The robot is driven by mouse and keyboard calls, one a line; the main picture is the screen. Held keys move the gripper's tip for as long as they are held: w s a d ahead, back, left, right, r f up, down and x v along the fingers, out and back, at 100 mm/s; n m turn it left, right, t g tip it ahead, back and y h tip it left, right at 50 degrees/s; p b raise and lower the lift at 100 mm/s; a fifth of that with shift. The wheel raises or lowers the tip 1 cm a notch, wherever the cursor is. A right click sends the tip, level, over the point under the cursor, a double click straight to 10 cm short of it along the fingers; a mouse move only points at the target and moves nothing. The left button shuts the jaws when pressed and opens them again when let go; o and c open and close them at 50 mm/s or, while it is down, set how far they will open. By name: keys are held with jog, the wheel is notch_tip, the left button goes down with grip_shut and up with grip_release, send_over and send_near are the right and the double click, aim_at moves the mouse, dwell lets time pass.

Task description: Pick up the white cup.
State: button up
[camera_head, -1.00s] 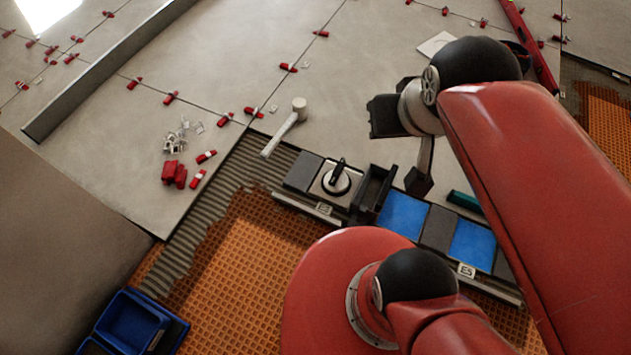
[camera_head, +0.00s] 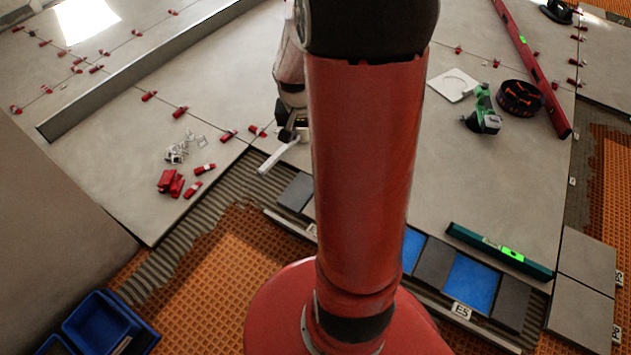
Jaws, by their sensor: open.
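I cannot make out a white cup in the head view. A white mallet-like tool lies on the grey tiles, and its pale handle (camera_head: 278,156) shows. Its head is hidden behind my gripper and arm. My gripper (camera_head: 289,128) is open, its dark fingers partly covered by my red arm. It appears right at the hidden end of the pale tool; I cannot tell whether it touches it.
Red clips (camera_head: 170,182) and white clips (camera_head: 180,150) lie at left. A blue bin (camera_head: 100,322) stands at lower left. A green level (camera_head: 500,252), a green tool (camera_head: 484,112), a dark round container (camera_head: 520,98) and a long red level (camera_head: 530,65) lie at right.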

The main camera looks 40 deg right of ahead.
jog(key=d+f+m+b, duration=0.1)
jog(key=d+f, duration=0.2)
jog(key=f, duration=0.5)
jog(key=d+f+m+g+y+b, duration=0.1)
jog(key=d+f+m, duration=0.1)
jog(key=f, duration=0.6)
jog(key=s+d+f+m+y+b, duration=0.1)
jog(key=d+f+m, duration=0.1)
jog(key=f, duration=0.6)
jog(key=shift+s+d, duration=0.1)
jog(key=shift+d, duration=0.8)
jog(key=f+b, duration=0.1)
jog(key=f, duration=0.3)
jog(key=f+b, duration=0.1)
jog(key=f, duration=0.3)
jog(key=shift+w+a+f, duration=0.1)
jog(key=shift+w+f, duration=0.1)
jog(key=shift+f, duration=0.1)
jog(key=shift+r, duration=0.1)
grip_shut()
notch_tip(320, 180, up, 27)
jog(key=p, duration=0.9)
jog(key=shift+p, duration=0.35)
